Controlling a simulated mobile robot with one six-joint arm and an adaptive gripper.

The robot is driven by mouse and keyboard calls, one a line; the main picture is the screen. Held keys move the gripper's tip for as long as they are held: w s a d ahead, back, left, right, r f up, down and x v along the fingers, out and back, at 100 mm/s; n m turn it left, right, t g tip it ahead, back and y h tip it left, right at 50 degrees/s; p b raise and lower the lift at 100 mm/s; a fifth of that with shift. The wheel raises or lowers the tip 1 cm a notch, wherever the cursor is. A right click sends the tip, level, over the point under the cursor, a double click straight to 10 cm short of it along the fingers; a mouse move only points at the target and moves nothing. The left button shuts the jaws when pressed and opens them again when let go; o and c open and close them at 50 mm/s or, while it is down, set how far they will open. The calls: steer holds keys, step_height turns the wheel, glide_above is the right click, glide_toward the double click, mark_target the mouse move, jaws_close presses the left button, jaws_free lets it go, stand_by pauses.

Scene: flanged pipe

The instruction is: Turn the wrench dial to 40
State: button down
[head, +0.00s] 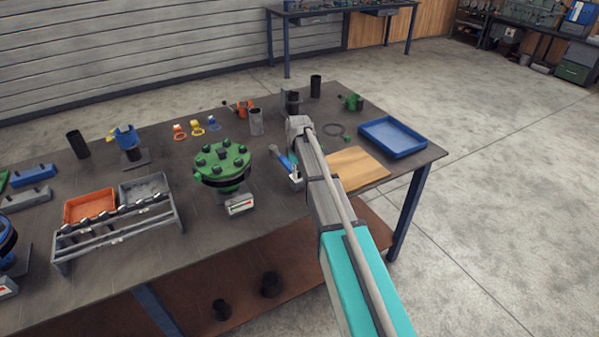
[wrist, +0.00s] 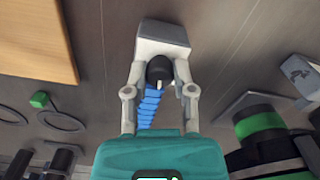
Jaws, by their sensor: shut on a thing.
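The wrench has a ribbed blue handle (wrist: 150,105) and a black dial knob (wrist: 160,70) at its end. My gripper (wrist: 160,73) is shut on the black knob, one finger on each side. A pale grey block (wrist: 163,38) lies just beyond the knob. In the head view the blue handle (head: 284,160) shows just left of my arm, on the dark table. My arm hides the gripper's fingers there. No dial number can be read in either view.
The green bolted flange (head: 222,160) stands left of the wrench. A wooden board (head: 357,168) and a blue tray (head: 393,138) lie to the right. An orange bin (head: 90,206) and a rack (head: 118,228) stand farther left.

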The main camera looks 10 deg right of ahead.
steer(key=m, duration=0.5)
stand_by(0.4)
steer(key=shift+c, duration=2.2)
jaws_free()
steer(key=shift+s, duration=0.1)
steer(key=s+m, duration=0.1)
steer(key=s, duration=2.8)
steer(key=shift+d+m, duration=0.25)
steer(key=shift+m, duration=0.15)
